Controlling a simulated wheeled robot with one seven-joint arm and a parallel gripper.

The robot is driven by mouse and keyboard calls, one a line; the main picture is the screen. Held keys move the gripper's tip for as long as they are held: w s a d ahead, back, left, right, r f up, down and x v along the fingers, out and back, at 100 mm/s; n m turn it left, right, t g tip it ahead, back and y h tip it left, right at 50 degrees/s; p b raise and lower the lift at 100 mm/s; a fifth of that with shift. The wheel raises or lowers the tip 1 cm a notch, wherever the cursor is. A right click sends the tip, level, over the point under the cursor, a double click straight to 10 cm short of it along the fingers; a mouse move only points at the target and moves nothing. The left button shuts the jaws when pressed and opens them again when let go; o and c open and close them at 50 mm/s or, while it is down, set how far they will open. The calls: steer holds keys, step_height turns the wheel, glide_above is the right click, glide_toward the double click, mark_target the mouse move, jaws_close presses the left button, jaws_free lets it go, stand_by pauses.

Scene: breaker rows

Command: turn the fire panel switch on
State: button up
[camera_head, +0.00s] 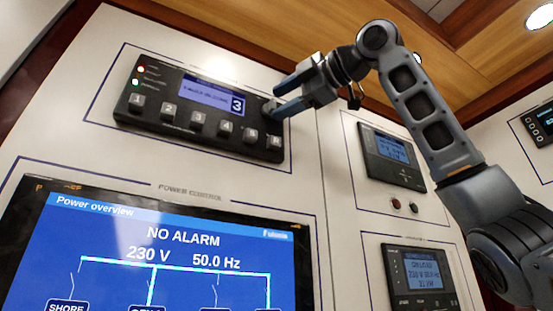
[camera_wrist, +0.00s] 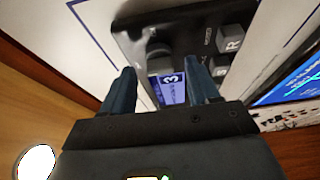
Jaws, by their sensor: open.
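A black panel (camera_head: 172,121) with a small blue display (camera_head: 211,95), a row of numbered grey keys and red and green lights is on the white wall at upper left; I take it for the fire panel. In the wrist view, a dark round knob (camera_wrist: 157,48) on this panel (camera_wrist: 187,36) shows beyond my fingers; I take it for the switch. Its setting is not readable. My gripper (camera_head: 275,98) is at the panel's right end, and its fingers hide that part in the head view. In the wrist view my gripper (camera_wrist: 163,74) is open, with nothing visibly held.
A large screen (camera_head: 160,255) reading "NO ALARM" is below the panel. Two smaller display units (camera_head: 392,158) (camera_head: 418,278) are to the right, with two small round buttons (camera_head: 404,206) between them. Grey keys (camera_wrist: 231,40) are close to my right finger in the wrist view.

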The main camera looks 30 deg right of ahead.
steer(key=shift+x, duration=1.1)
steer(key=shift+f, duration=0.1)
steer(key=c, duration=1)
